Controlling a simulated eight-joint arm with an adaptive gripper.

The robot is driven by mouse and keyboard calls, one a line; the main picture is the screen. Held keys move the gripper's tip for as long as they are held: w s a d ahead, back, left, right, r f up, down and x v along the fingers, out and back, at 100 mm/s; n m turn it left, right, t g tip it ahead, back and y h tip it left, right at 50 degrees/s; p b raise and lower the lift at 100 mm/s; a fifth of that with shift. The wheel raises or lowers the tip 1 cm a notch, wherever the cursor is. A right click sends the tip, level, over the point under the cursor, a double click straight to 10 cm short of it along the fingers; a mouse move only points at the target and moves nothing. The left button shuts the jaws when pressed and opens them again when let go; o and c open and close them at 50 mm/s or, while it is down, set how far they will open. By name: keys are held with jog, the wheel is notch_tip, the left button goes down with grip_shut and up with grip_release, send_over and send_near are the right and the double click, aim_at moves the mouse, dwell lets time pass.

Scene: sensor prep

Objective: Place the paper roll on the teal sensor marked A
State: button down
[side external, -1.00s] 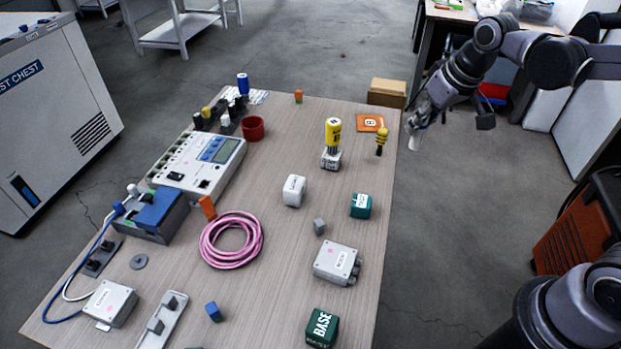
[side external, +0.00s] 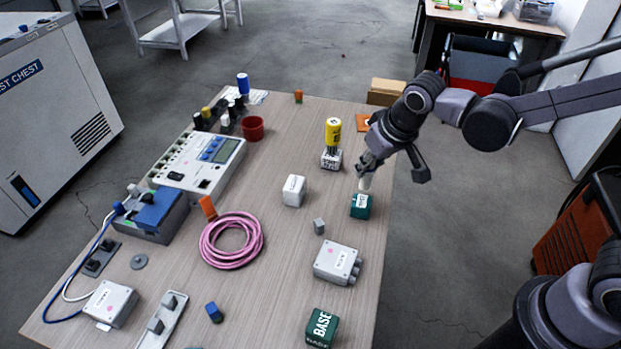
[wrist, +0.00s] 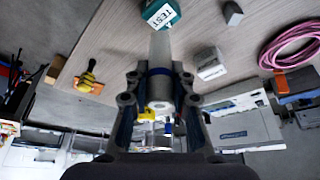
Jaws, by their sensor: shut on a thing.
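The paper roll (side external: 365,183), a slim white cylinder, is in my gripper (side external: 367,170) over the right side of the table. In the wrist view the roll (wrist: 160,48) stands out from between the shut fingers (wrist: 160,78). A teal block (side external: 360,209) with a white label is right under the roll's lower end in the side view. In the wrist view this teal block (wrist: 174,9) carries a label that reads TEST; I see no A on it. I cannot tell whether roll and block touch. A dark green block (side external: 316,337) marked BASE sits at the front.
Near the teal block are a white cube (side external: 293,191), a small grey block (side external: 319,226) and a grey box (side external: 336,263). A yellow cylinder (side external: 333,133) stands behind on a white block. A yellow-knobbed tool (wrist: 88,80) shows in the wrist view. Pink cable (side external: 231,240) lies mid-table.

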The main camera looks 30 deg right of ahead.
aim_at(366, 179)
jog(key=shift+a+f, duration=0.1)
jog(key=shift+f, duration=1.95)
jog(key=shift+f, duration=0.15)
jog(key=c, duration=1.2)
grip_release()
jog(key=shift+o, duration=0.2)
jog(key=v, duration=1.2)
jog(key=s+d+t, duration=0.2)
jog(key=s+d, duration=0.5)
jog(key=d, duration=0.3)
jog(key=shift+d+f+t, duration=0.15)
jog(key=shift+f+t, duration=0.15)
jog(key=shift+f, duration=0.1)
